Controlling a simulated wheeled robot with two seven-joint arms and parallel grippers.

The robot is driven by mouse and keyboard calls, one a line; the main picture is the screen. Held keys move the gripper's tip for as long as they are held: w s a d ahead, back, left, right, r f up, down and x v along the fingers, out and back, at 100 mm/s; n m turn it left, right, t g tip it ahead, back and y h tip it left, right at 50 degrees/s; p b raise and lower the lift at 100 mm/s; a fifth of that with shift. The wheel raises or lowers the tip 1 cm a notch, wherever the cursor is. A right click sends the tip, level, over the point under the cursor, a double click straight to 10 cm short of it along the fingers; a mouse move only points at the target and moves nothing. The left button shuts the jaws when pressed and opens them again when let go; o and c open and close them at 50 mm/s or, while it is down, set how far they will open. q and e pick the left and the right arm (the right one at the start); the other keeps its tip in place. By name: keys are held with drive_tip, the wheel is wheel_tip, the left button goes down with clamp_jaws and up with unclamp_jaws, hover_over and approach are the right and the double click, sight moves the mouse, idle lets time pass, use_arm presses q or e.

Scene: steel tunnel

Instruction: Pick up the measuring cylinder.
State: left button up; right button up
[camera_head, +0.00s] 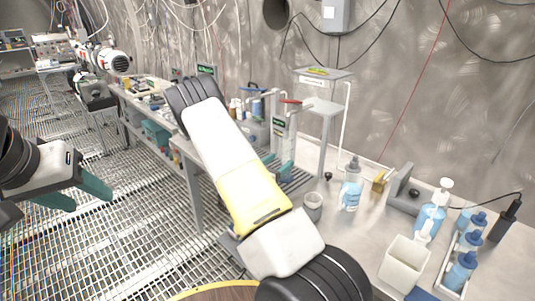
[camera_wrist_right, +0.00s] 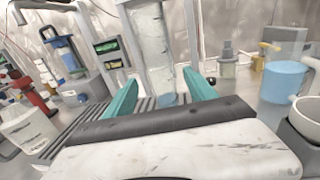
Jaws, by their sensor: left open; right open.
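The measuring cylinder (camera_wrist_right: 155,50) is a clear, upright tube in the right wrist view. Its lower part shows between the two teal fingers of my right gripper (camera_wrist_right: 160,78). The fingers are apart with a gap on each side, and I cannot tell whether the tube is between the tips or just beyond them. In the head view my right gripper (camera_head: 279,168) is over the bench's far left part, and I cannot make the cylinder out clearly there. My left gripper (camera_head: 93,202) is open and empty over the grating, far from the bench.
A grey cup (camera_head: 313,206), a wash bottle (camera_head: 350,186), a white square container (camera_head: 403,264) and blue-capped bottles (camera_head: 461,271) stand on the bench. A blue beaker (camera_wrist_right: 283,82) is at right.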

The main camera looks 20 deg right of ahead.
sight(291, 145)
drive_tip(key=shift+w+d+f, duration=0.1)
drive_tip(key=shift+w+d, duration=0.45)
drive_tip(key=x, duration=0.6)
drive_tip(key=shift+d+r, duration=0.25)
drive_tip(key=shift+d, duration=0.1)
clamp_jaws()
drive_tip(key=shift+r, duration=0.1)
drive_tip(key=shift+r, duration=0.5)
wheel_tip(291, 145, up, 2)
drive_tip(key=shift+r, duration=0.1)
drive_tip(key=v, duration=1.8)
